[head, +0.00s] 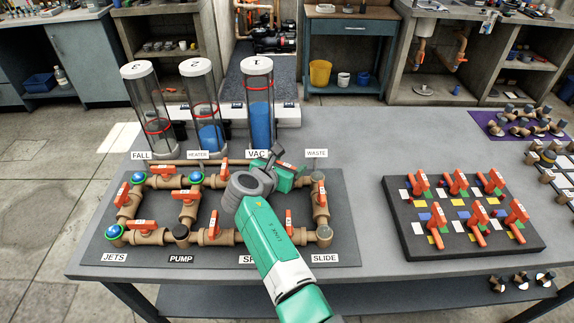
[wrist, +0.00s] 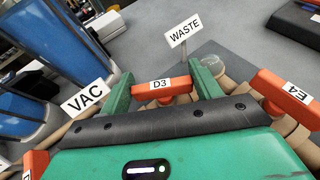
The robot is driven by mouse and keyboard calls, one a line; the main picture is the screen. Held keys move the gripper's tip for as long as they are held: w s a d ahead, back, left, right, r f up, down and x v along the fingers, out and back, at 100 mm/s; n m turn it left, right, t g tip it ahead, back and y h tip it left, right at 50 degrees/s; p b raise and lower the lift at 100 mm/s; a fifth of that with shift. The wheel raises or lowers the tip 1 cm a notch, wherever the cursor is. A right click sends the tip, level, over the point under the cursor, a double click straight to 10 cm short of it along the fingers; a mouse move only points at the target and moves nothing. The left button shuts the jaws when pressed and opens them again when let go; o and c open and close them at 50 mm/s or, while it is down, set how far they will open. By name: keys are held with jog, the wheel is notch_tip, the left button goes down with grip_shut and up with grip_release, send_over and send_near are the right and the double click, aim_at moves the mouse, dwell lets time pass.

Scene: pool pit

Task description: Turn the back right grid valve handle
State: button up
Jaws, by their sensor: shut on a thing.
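The back right grid valve handle is the orange bar labelled D3 (wrist: 162,87), on the back pipe run between the VAC and WASTE signs. My gripper (wrist: 163,90) has one green finger at each end of this bar and is shut on it. In the head view, my gripper (head: 284,178) is at the back right of the pipe grid, and a bit of the orange handle (head: 286,166) shows beside it. My wrist and fingers hide much of the valve body there.
The orange E4 handle (wrist: 288,94) is close on the right. The WASTE sign (wrist: 185,30) stands just behind, and the VAC cylinder (head: 258,110) rises behind to the left. A board of several orange handles (head: 460,225) lies to the right, with bare table between.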

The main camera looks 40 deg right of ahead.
jog(key=o, duration=1)
